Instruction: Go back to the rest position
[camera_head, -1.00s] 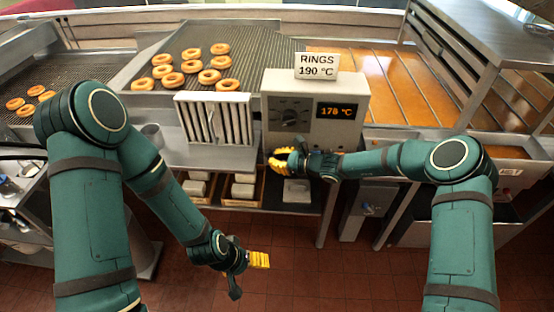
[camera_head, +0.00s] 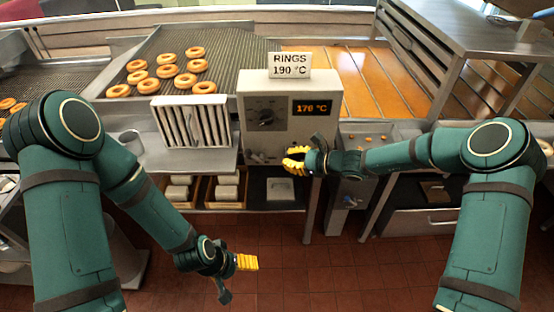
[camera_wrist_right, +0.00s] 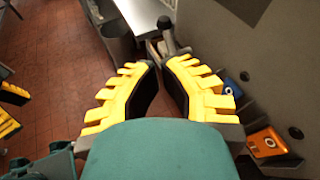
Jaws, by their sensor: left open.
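My left gripper (camera_head: 247,262) is open and empty, low over the red tile floor in the head view, clear of the furniture. My right gripper (camera_head: 297,158) is at the lower front of the grey control box (camera_head: 260,90), with no object visible in it. In the right wrist view its two yellow fingers (camera_wrist_right: 162,72) stand with a gap between their dark pads. The box carries a dial (camera_head: 263,117), an orange temperature display (camera_head: 311,107) and a sign reading "RINGS 190 °C" (camera_head: 289,65). Whether the right fingers touch the box cannot be told.
Several browned rings (camera_head: 168,71) lie on the mesh rack (camera_head: 225,60). A slatted metal rack (camera_head: 194,127) stands left of the box. Orange oil vats (camera_head: 345,75) lie behind at right. Wooden crates (camera_head: 227,190) sit on the lower shelf. The floor in front (camera_head: 320,265) is clear.

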